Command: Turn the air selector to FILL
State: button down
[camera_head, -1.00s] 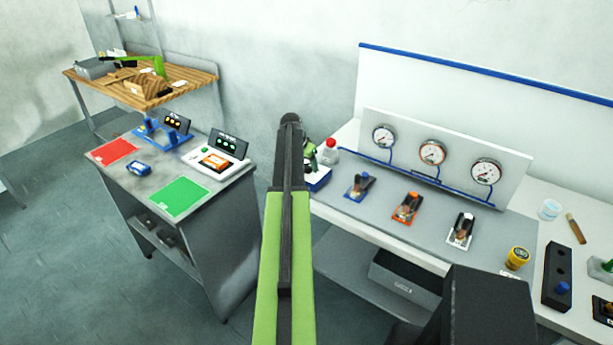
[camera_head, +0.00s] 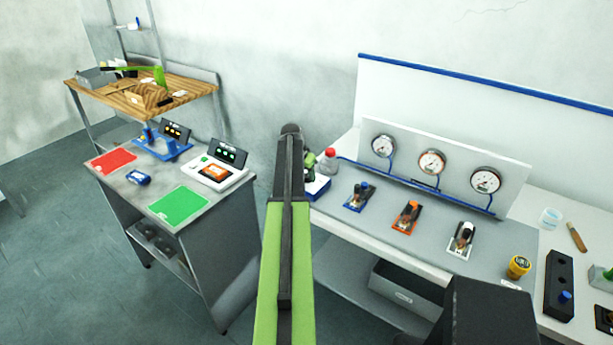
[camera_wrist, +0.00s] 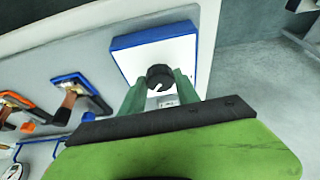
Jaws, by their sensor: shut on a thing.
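The air selector is a white box with blue edges (camera_wrist: 128,57) and a round black knob (camera_wrist: 160,74) on its face. My gripper (camera_wrist: 161,80) has its two green fingers on either side of the knob and is shut on it in the wrist view. A small white mark shows on the knob's lower side, and a pale label lies below it, too small to read. In the head view the box (camera_head: 317,187) stands at the bench's left end, partly hidden by my arm; the knob cannot be made out there.
A bottle with a red cap (camera_head: 329,160) stands close behind the box. Blue (camera_head: 359,196), orange (camera_head: 407,217) and white (camera_head: 461,240) valves line the bench to the right, below three gauges (camera_head: 431,162). A separate table with a green mat (camera_head: 179,205) stands at left.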

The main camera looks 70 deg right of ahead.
jog(key=shift+d, duration=0.1)
jog(key=n, duration=0.2)
jog(key=n+t, duration=0.1)
jog(key=n, duration=0.1)
jog(key=shift+s+r+t, duration=0.1)
jog(key=shift+t, duration=0.2)
jog(key=n+t, duration=0.1)
jog(key=n, duration=0.1)
jog(key=n+t, duration=0.1)
jog(key=n, duration=0.2)
jog(key=shift+s+d+n, duration=0.1)
jog(key=shift+d+n, duration=0.05)
jog(key=shift+n, duration=0.15)
jog(key=n, duration=0.2)
jog(key=n+t+y, duration=0.1)
jog(key=n, duration=0.1)
jog(key=shift+d+y, duration=0.15)
jog(key=shift+y, duration=0.15)
jog(key=shift+n+t+y, duration=0.4)
jog(key=shift+n+y, duration=0.3)
jog(key=shift+n, duration=1.3)
jog(key=c, duration=0.9)
grip_release()
jog(key=shift+s, duration=0.1)
